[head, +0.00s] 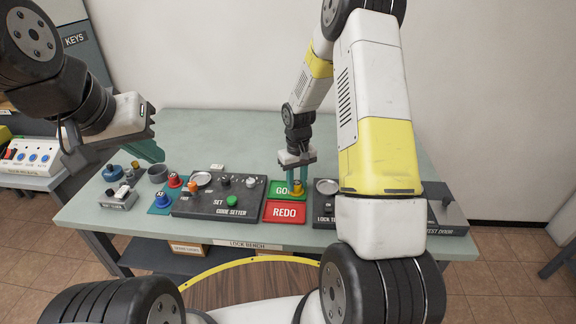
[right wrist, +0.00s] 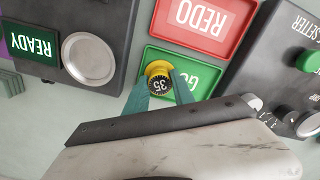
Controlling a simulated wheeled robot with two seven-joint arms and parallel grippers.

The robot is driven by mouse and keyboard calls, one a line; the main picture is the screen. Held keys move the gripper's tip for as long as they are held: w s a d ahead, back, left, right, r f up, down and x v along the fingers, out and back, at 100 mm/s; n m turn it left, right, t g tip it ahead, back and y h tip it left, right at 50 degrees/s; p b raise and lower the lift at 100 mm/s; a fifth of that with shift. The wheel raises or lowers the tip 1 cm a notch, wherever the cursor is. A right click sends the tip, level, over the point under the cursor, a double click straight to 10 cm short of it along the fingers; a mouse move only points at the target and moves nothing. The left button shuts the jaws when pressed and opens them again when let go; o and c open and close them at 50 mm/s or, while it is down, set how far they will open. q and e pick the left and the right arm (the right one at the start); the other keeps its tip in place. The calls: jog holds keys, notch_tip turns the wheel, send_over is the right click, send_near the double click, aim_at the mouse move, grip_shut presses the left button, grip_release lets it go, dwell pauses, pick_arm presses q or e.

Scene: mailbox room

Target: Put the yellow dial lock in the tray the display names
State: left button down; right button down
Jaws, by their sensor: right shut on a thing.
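The yellow dial lock (head: 297,188) has a yellow body and a dark dial that reads 35 in the right wrist view (right wrist: 158,76). It is over or on the green GO tray (head: 282,189); I cannot tell whether it touches the tray floor. My right gripper (head: 298,180) points down with its teal fingers shut on the lock. The red REDO tray (head: 285,212) lies in front of the GO tray. A small display (right wrist: 34,43) reads READY in the right wrist view. My left gripper (head: 152,148) hangs over the bench's left side, its jaw opening unclear.
The code setter (head: 218,206) stands left of the trays. The lock station (head: 325,210) stands to their right, partly behind my right arm. The back of the bench is clear.

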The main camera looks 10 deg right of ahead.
jog(key=c, duration=0.7)
grip_release()
jog(key=shift+c, duration=0.2)
jog(key=shift+r, duration=3)
